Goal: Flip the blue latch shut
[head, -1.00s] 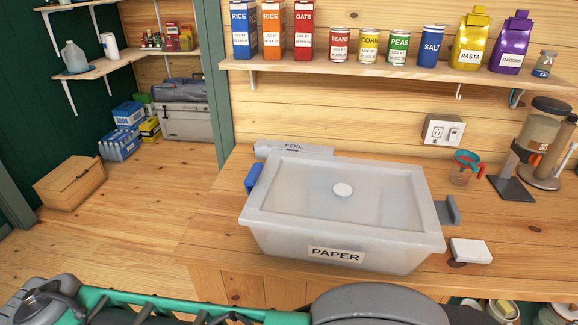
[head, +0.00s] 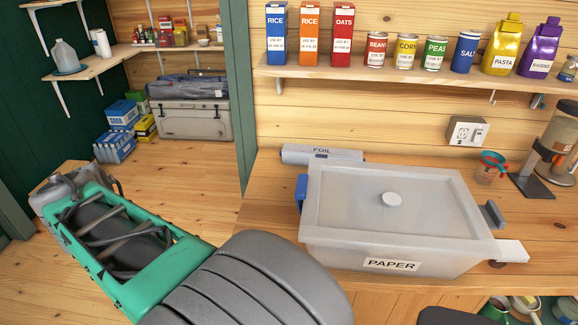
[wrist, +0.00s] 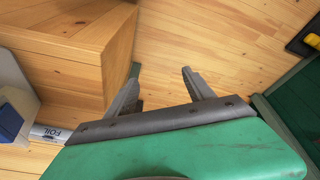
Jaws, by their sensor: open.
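A translucent lidded box labelled PAPER (head: 340,245) sits on the wooden counter. Its blue latch (head: 301,190) is on the left side, sticking up along the lid's left edge and apart from the lid top. The latch also shows at the left edge of the wrist view (wrist: 11,122). A grey latch (head: 492,214) sticks out on the box's right side. My gripper (wrist: 161,88) is open and empty, with its fingers over the floor beyond the counter's edge, away from the latch. My arm covers the lower left of the head view.
A foil box (head: 321,154) lies behind the PAPER box; its end shows near the latch in the wrist view. A small white block (head: 511,251) is at the box's right. A shelf of groceries (head: 400,68) runs above. The floor left of the counter is open.

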